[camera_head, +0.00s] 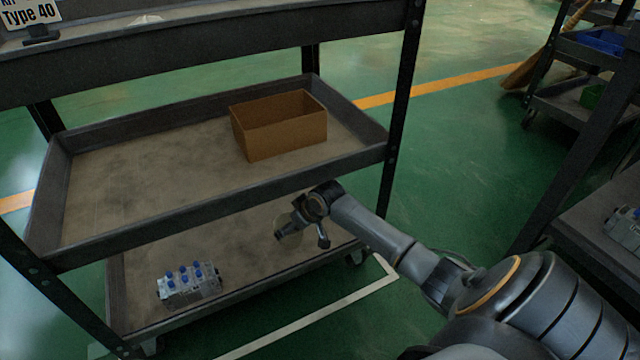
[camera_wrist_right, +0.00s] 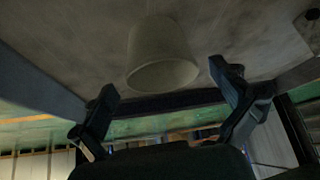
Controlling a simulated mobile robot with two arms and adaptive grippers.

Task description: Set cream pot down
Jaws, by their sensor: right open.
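The cream pot (camera_wrist_right: 163,48) shows in the right wrist view, standing on the grey-brown shelf surface with its rim toward the bottom of the picture. In the head view I cannot make it out clearly beside my gripper. My right gripper (camera_head: 304,234) is at the right part of the cart's lower shelf (camera_head: 245,228), below the middle shelf's front edge. Its two fingers (camera_wrist_right: 163,84) are spread apart in the wrist view, with the pot between and beyond their tips; I see no contact. My left gripper is not in view.
A cardboard box (camera_head: 280,128) stands on the middle shelf (camera_head: 150,190), whose raised front lip hangs over the lower shelf. A valve block with blue caps (camera_head: 189,284) lies on the lower shelf at left. A dark post (camera_head: 400,110) stands at the cart's right corner.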

